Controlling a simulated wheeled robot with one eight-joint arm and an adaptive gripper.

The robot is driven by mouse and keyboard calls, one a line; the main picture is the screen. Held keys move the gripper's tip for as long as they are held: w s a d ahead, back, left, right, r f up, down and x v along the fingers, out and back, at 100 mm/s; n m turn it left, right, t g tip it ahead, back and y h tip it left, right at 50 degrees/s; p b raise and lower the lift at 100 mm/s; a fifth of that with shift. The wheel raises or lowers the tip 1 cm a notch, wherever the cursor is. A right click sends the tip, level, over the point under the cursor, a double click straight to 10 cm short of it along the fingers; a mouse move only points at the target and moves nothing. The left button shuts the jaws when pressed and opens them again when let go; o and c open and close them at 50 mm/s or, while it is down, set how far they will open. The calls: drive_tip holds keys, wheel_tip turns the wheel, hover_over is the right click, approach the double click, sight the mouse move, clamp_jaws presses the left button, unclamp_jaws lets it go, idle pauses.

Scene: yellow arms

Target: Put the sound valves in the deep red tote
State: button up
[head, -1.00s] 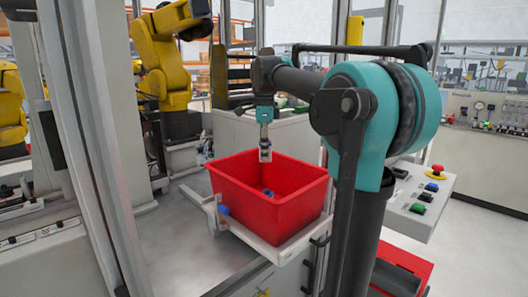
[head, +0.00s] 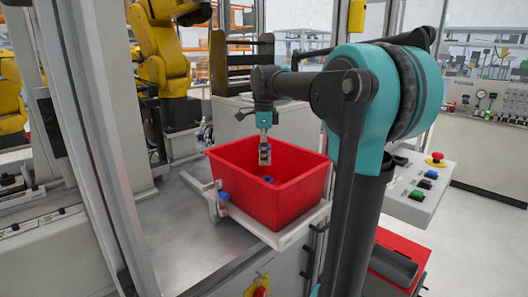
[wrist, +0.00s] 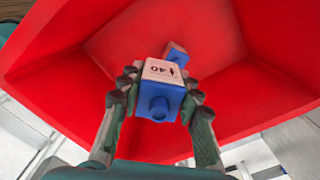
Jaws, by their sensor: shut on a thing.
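The red tote (head: 297,209) stands on a pale ledge in the head view, open side up. My gripper (head: 264,157) points down over the tote's opening and is shut on a blue valve with a pale face (wrist: 158,85), marked "40" in the wrist view. The held valve is between both fingers, with the tote's red floor below it. Another blue valve (wrist: 175,53) lies inside the tote, and it also shows in the head view (head: 268,180). Part of the tote's floor is hidden by its front wall in the head view.
A small blue item (head: 224,197) sits at the ledge's left side, outside the tote. A metal post (head: 100,150) stands at left, and a control box with buttons (head: 425,185) at right. Yellow robot arms (head: 160,50) stand behind.

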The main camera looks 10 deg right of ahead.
drive_tip(key=o, duration=1.3)
wheel_tip(320, 180, up, 12)
drive_tip(key=shift+r, duration=0.1)
